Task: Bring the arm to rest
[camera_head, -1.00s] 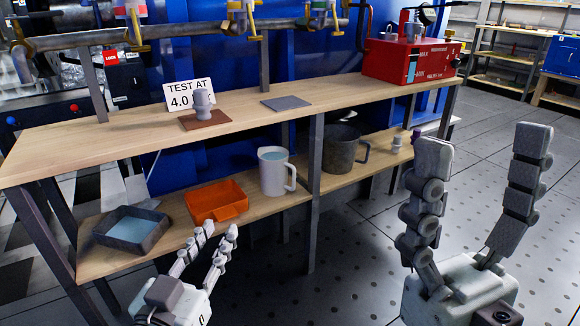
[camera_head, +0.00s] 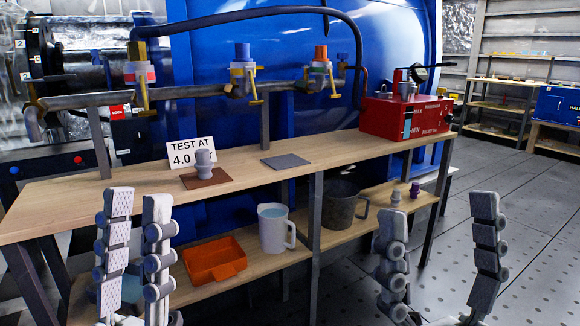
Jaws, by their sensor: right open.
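My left gripper (camera_head: 137,200) is at the lower left, in front of the bench. Its two fingers point up, with a narrow gap between them and nothing seen held. My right gripper (camera_head: 437,217) is at the lower right, in front of the bench's right end and the floor. Its fingers point up and stand wide apart, with nothing between them. The wrists of both are cut off or nearly so by the bottom edge.
The wooden bench (camera_head: 100,195) carries a sign (camera_head: 190,152), a grey fitting (camera_head: 203,163) on a brown pad, a grey pad (camera_head: 285,161) and a red test pump (camera_head: 405,118). Its lower shelf holds an orange tray (camera_head: 214,260), a white jug (camera_head: 273,230) and a dark pot (camera_head: 342,207).

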